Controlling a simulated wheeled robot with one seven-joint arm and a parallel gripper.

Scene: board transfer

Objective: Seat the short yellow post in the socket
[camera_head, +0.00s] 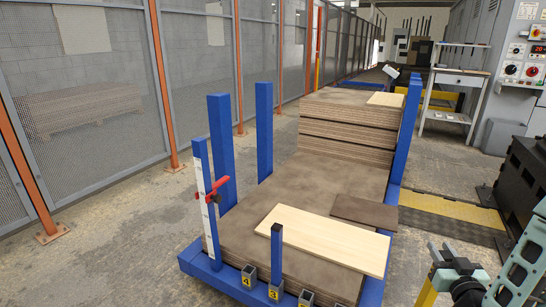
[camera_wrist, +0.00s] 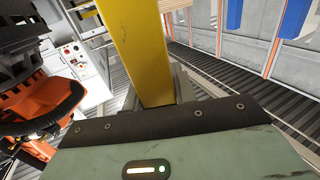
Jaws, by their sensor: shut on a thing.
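The yellow post (camera_wrist: 138,50) fills the middle of the wrist view, with my gripper shut on it. In the head view a part of the yellow post (camera_head: 427,292) shows at the lower right, beside my gripper (camera_head: 440,265); its lower end is out of frame. My gripper is to the right of the blue cart (camera_head: 192,262), apart from it. Along the cart's front edge are small grey square sockets: one by label 4 (camera_head: 249,275) and another farther right (camera_head: 306,297) look empty. A blue post with a dark top (camera_head: 277,255) stands at label 3.
The cart carries stacked brown boards (camera_head: 345,130), a pale board (camera_head: 320,238) and a small dark board (camera_head: 364,211). Tall blue posts (camera_head: 221,150) and a post with a red clamp (camera_head: 212,190) rise at its left. Dark machinery (camera_head: 520,180) stands at right.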

